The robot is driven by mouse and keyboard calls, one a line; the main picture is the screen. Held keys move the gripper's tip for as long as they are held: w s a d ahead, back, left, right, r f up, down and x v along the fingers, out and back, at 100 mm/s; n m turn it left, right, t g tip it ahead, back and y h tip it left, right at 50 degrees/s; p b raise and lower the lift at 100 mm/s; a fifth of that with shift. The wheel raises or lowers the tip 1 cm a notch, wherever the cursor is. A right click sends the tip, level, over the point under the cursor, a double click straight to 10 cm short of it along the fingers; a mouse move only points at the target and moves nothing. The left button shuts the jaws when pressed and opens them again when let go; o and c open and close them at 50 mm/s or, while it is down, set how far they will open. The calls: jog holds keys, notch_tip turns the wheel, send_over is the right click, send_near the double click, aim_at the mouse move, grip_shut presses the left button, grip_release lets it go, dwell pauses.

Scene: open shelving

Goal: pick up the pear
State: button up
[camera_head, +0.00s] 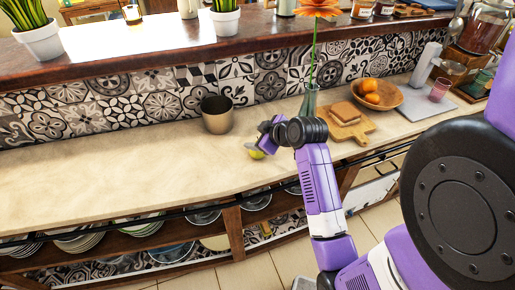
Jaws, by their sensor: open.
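A small yellow-green fruit (256,153), which looks like the pear, lies on the beige counter (110,175) near its front edge. Part of it is hidden by my gripper. My gripper (254,148) is at the end of my purple arm, pointing left and down at the fruit. Its fingers are open and right over or around the fruit; I cannot tell whether they touch it.
A metal pot (217,116) stands behind and left of my gripper. A glass vase (310,103) with an orange flower stands close behind my wrist. A cutting board (350,127) with bread and a wooden bowl (386,97) of oranges are to the right. The left counter is clear.

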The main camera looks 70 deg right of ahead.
jog(key=s+n+g+y, duration=0.2)
jog(key=s+n+y, duration=0.3)
jog(key=n, duration=0.1)
jog(key=shift+d+p+x, duration=0.1)
jog(key=shift+p+x, duration=0.4)
jog(key=shift+x, duration=1.4)
jog(key=shift+d+p+x, duration=0.15)
jog(key=shift+p+x, duration=0.35)
jog(key=shift+x, duration=1.35)
jog(key=c, duration=1.2)
jog(key=shift+r, duration=0.15)
